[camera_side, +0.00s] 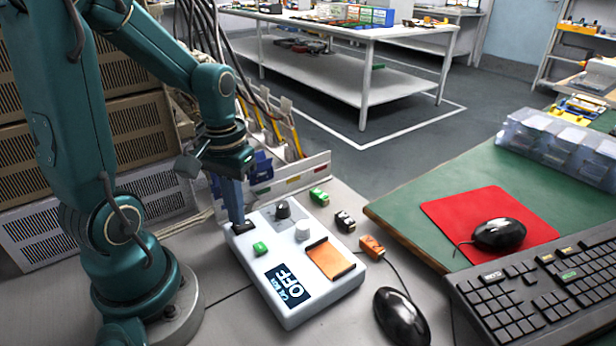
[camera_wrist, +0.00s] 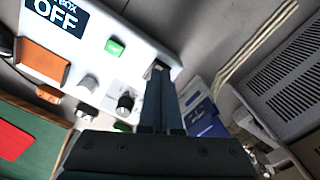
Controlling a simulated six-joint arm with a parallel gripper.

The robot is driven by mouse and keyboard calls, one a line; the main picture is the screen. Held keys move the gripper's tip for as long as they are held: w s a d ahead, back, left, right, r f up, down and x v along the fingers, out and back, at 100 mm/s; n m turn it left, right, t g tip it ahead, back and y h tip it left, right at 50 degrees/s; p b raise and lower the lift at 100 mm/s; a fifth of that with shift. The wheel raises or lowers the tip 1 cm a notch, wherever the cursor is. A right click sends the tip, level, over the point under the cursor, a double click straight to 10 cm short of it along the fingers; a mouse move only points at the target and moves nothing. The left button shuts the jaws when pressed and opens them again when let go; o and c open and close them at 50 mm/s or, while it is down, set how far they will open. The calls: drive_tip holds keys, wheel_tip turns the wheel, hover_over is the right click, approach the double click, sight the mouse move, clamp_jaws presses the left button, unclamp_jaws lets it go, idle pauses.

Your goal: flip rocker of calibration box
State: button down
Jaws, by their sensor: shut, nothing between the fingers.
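The calibration box (camera_side: 318,295) is a white slab on the grey bench in the side view; it also shows in the wrist view (camera_wrist: 62,98). Its display (camera_side: 288,287) reads "CAL BOX OFF". The black rocker (camera_side: 241,229) sits at the box's far left corner. My gripper (camera_side: 239,220) is shut and empty, pointing down with its tips at the rocker, seemingly touching it. The tips hide part of the rocker, so its tilt cannot be told. The box also bears a green button (camera_side: 260,248), a black knob (camera_side: 283,209), a pale knob (camera_side: 302,231) and an orange pad (camera_side: 328,259).
Small green (camera_side: 319,197), black (camera_side: 345,221) and orange (camera_side: 371,247) blocks lie right of the box. A black mouse (camera_side: 400,318) is at the front. A green mat (camera_side: 430,217) holds a red pad (camera_side: 460,209) and keyboard (camera_side: 540,290). Grey vented units (camera_side: 45,222) stand left.

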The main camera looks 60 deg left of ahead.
drive_tip(key=shift+f, duration=0.4)
drive_tip(key=shift+r, duration=3.55)
drive_tip(key=s+d+r+m+t, duration=0.1)
drive_tip(key=d+r+m+t, duration=0.2)
drive_tip(key=d, duration=0.6)
drive_tip(key=m+t, duration=0.2)
drive_tip(key=m, duration=0.1)
drive_tip(key=shift+s+d+t, duration=0.2)
drive_tip(key=shift+d+t, duration=0.1)
drive_tip(key=shift+r, duration=0.1)
